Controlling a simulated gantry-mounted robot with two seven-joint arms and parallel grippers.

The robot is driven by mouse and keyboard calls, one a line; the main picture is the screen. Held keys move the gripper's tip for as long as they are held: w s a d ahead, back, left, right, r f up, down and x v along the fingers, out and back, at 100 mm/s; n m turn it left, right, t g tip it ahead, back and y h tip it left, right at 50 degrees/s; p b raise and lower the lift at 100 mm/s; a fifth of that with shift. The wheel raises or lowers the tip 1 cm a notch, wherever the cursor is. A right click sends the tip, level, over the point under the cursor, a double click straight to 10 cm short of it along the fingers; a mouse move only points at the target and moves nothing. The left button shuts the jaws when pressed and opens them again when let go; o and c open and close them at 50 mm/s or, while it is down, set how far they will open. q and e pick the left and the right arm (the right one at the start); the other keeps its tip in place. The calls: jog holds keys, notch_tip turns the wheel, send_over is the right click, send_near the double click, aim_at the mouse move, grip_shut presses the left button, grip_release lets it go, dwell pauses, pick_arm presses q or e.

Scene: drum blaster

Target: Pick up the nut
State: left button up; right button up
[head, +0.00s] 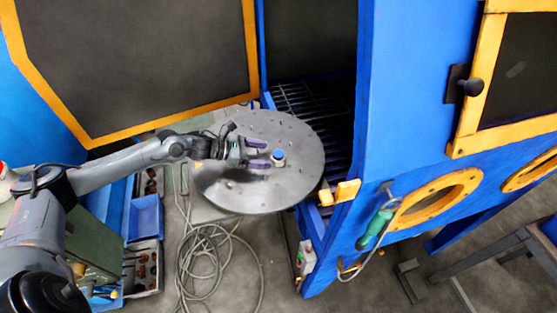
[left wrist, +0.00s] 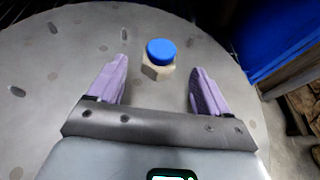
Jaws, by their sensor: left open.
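The nut (left wrist: 157,70) is a light tan hexagonal piece with a blue round top (left wrist: 160,51). It sits on the round grey metal turntable (head: 290,190), near its middle, and its blue top shows in the head view (head: 279,154). My left gripper (head: 259,153) is open, with two purple fingers apart. In the left wrist view, the left gripper (left wrist: 158,82) has the nut ahead of it, roughly between the fingertips and slightly beyond them. No finger touches the nut. My right gripper is not in view.
The blue blaster cabinet (head: 372,110) stands open at the right of the turntable, with its dark grated floor inside. An open door with a yellow frame (head: 160,119) is behind the arm. Blue bins (head: 145,218) and coiled cable (head: 207,258) lie below. The turntable has small holes and slots.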

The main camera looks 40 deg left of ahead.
aim_at(274, 157)
pick_arm(q)
jog(key=shift+f+b+x, duration=0.15)
jog(key=shift+x, duration=1.25)
jog(key=shift+f+b+x, duration=0.1)
jog(key=shift+b+x, duration=0.05)
jog(key=shift+x, duration=1.25)
jog(key=shift+s+a, duration=0.1)
jog(key=shift+s, duration=0.05)
jog(key=c, duration=1.2)
